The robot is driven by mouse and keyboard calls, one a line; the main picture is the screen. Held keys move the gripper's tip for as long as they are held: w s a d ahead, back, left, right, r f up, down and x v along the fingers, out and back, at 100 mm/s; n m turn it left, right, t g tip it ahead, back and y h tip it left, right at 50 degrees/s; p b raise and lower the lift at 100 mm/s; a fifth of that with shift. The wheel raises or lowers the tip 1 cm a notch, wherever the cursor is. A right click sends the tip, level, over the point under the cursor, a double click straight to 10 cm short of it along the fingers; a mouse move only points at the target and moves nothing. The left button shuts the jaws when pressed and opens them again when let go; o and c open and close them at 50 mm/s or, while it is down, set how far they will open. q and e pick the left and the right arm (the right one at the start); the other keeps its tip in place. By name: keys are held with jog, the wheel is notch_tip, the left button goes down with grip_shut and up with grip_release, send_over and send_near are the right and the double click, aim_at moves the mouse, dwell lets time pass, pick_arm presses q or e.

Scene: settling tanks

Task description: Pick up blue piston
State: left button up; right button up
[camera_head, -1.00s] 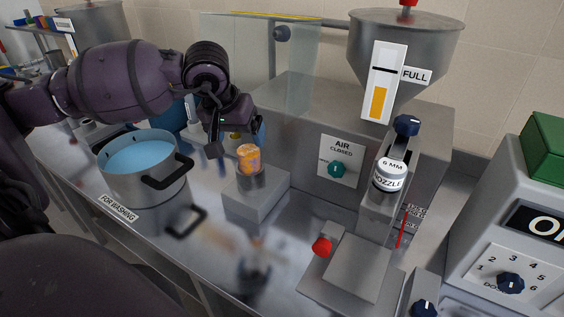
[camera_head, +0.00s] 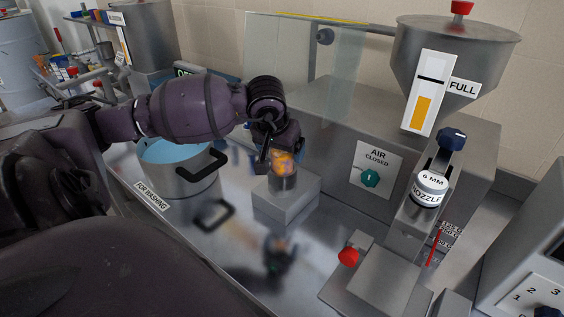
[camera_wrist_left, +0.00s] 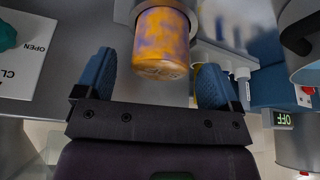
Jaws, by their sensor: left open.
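A short cylinder mottled orange and blue-purple (camera_head: 283,163), which I take to be the smeared blue piston, stands upright in a grey metal holder (camera_head: 283,182) on a metal block. In the left wrist view the piston (camera_wrist_left: 161,45) shows between my blue fingertips, with a gap on each side. My left gripper (camera_head: 272,150) is open beside and partly in front of the piston in the head view, hiding part of it. It also shows open in the left wrist view (camera_wrist_left: 156,72). My right gripper is not in view.
A pot of blue liquid (camera_head: 190,175) with black handles stands left of the block. A clear panel (camera_head: 300,65) stands behind.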

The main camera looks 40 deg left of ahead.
pick_arm(q)
jog(key=shift+x, duration=0.95)
jog(key=c, duration=1.1)
jog(key=shift+c, duration=0.2)
jog(key=shift+r, duration=0.1)
notch_tip(320, 180, up, 10)
